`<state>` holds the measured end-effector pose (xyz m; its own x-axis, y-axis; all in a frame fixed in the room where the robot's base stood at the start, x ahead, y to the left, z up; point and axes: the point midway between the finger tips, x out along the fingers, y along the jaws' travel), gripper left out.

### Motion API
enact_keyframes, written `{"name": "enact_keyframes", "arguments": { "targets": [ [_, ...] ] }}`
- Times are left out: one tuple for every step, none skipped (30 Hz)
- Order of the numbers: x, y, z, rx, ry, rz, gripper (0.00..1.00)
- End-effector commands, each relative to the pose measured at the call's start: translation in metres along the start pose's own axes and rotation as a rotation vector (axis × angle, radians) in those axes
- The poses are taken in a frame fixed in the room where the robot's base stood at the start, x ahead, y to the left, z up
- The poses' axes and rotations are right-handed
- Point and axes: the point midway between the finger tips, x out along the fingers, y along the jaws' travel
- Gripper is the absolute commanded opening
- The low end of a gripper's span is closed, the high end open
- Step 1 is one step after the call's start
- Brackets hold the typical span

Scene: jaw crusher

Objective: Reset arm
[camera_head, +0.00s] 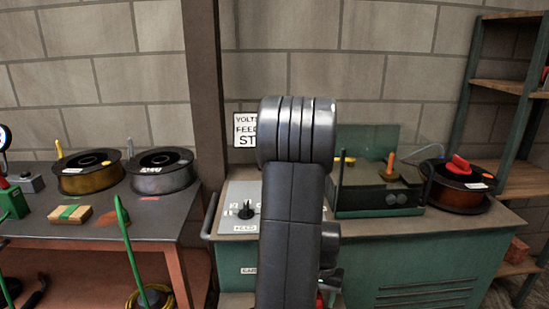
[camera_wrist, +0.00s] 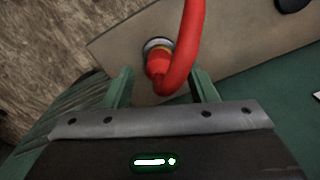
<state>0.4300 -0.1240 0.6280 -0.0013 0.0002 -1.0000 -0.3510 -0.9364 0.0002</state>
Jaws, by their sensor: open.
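My gripper (camera_wrist: 161,76) shows in the wrist view with its two green fingers apart. A curved red handle or hose (camera_wrist: 186,50) with a round metal collar (camera_wrist: 157,45) at its base stands on a beige panel (camera_wrist: 235,35). Its lower end lies between the fingers in the picture; I cannot tell whether they touch it. In the head view my arm stands upright in the middle and hides most of my gripper. A small red part (camera_head: 320,301) shows low beside the arm.
A green cabinet (camera_head: 430,255) carries a grey control panel (camera_head: 240,200), a green machine (camera_head: 378,195) and a dark spool (camera_head: 458,190). A bench (camera_head: 150,225) at left holds a gold spool (camera_head: 88,173) and a silver spool (camera_head: 160,172). Shelves (camera_head: 515,85) stand at right.

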Motion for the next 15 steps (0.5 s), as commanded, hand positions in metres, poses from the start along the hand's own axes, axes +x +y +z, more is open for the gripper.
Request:
{"name": "enact_keyframes", "arguments": {
  "targets": [
    [0.009,0.000,0.000,0.000,-0.002,0.000,0.52],
    [0.013,0.000,0.000,0.000,-0.002,0.000,0.52],
    [0.017,0.000,0.000,0.000,-0.002,0.000,0.52],
    [0.019,0.000,0.000,0.000,-0.001,0.000,0.52],
    [0.021,0.000,0.000,0.000,0.000,0.000,0.52],
    [0.024,0.000,0.000,0.000,0.000,0.000,0.52],
    [0.025,0.000,0.000,0.000,0.000,0.000,0.52],
    [0.026,0.000,0.000,0.000,0.000,0.000,0.52],
    [0.024,0.000,0.000,0.000,0.001,0.000,0.52],
    [0.023,0.000,0.000,0.000,0.001,0.000,0.52],
    [0.023,0.000,0.000,0.000,0.001,0.000,0.52],
    [0.023,0.000,0.000,0.000,0.001,0.000,0.52],
    [0.023,0.000,0.000,0.000,0.001,0.000,0.52],
    [0.023,0.000,0.000,0.000,0.001,0.000,0.52],
    [0.023,0.000,0.000,0.000,0.001,0.000,0.52]
  ]
}}
